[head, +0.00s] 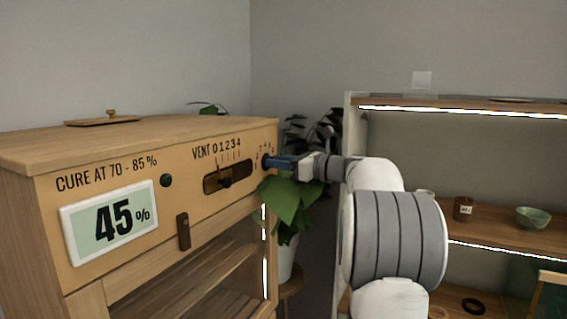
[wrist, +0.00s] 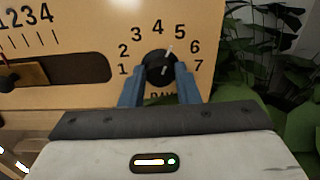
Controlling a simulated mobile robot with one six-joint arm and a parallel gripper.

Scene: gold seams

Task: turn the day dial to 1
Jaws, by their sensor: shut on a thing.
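The day dial (wrist: 159,66) is a round black knob on the cabinet's wooden front, ringed by the numbers 1 to 7. The fingers partly cover the label below the dial. In the head view my gripper (head: 272,162) reaches the right end of the cabinet front from the right, and the dial is mostly hidden there.
The vent slider (head: 225,181) sits left of the dial on the cabinet front, with a 45% display (head: 108,222) farther left. A leafy plant (head: 290,200) stands close beside the cabinet, behind my gripper. Shelves (head: 500,229) with a cup and a bowl stand at right.

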